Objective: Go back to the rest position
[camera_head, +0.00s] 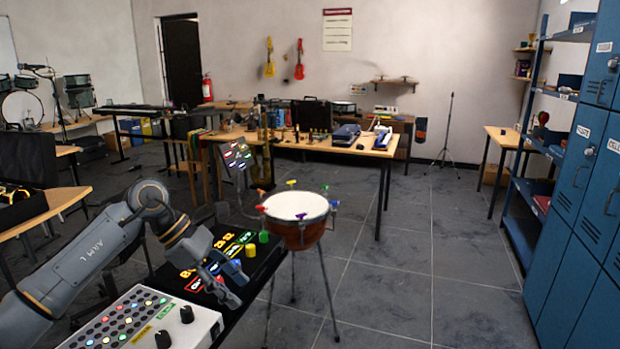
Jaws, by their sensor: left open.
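My left arm comes in from the lower left of the head view. My left gripper (226,287) is open, with its fingers pointing down over the right part of the near bench. It appears empty. A black device (262,262) with yellow, green and blue knobs lies right beside and behind the gripper. A white box (195,329) with coloured buttons and black knobs stands in front of it, below the arm. I cannot tell whether the fingertips touch anything. My right gripper does not show.
A drum (296,207) on thin legs stands just past the bench's right end. A long wooden table (335,148) with instruments is behind. Blue lockers (575,230) and a shelf (540,150) line the right. The grey floor (430,270) at centre right is clear.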

